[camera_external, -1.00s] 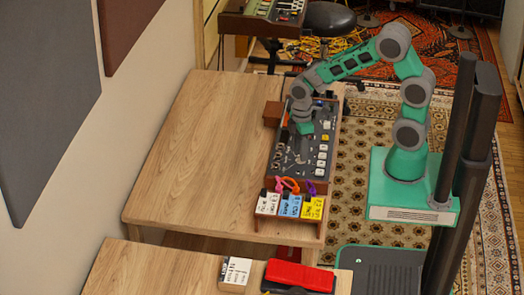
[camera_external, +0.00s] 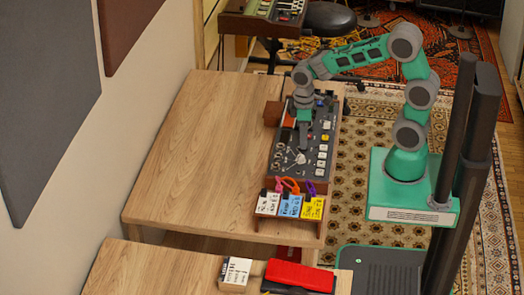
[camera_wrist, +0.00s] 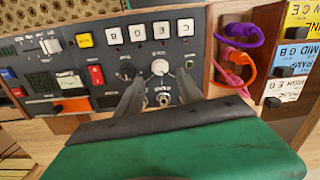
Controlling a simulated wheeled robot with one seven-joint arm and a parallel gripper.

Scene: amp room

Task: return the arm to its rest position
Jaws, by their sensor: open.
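My arm (camera_external: 360,55) reaches left from its base and bends down over the dark control panel (camera_external: 285,160) on the wooden table. My gripper (camera_external: 304,143) points down above the panel's middle. In the wrist view my gripper (camera_wrist: 160,84) is open, its two dark fingers apart with nothing between them. A white round knob (camera_wrist: 160,67) shows just beyond the fingertips. I cannot tell the exact gap between the fingertips and the panel.
Pink, orange and purple cables (camera_external: 290,185) lie at the panel's near end, beside labelled white, blue and yellow boxes (camera_external: 290,206). A red case (camera_external: 300,276) and a small white box (camera_external: 235,272) sit on the nearer table. The table's left side (camera_external: 195,150) is clear.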

